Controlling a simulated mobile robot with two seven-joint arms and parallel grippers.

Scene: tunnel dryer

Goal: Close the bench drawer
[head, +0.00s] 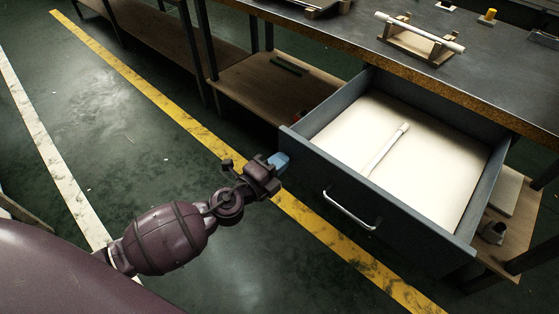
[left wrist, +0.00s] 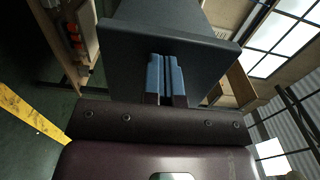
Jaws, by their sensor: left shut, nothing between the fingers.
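The bench drawer (head: 458,241) is pulled well out from under the bench top in the head view. It has a dark front with a silver bar handle (head: 350,211) and a pale inside. A white tube (head: 385,151) lies in it. My left gripper (head: 279,160) is shut and empty, with its blue fingertips at the left end of the drawer front. In the left wrist view the shut blue fingers (left wrist: 165,75) point at the dark drawer front (left wrist: 125,42); whether they touch it I cannot tell. My right gripper is not in view.
The bench top (head: 370,40) carries a wooden rack (head: 415,45) with a white tube and a yellow-capped item (head: 488,16). A lower shelf (head: 265,85) lies below, left of the drawer. The green floor in front is clear, with a yellow line (head: 150,95).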

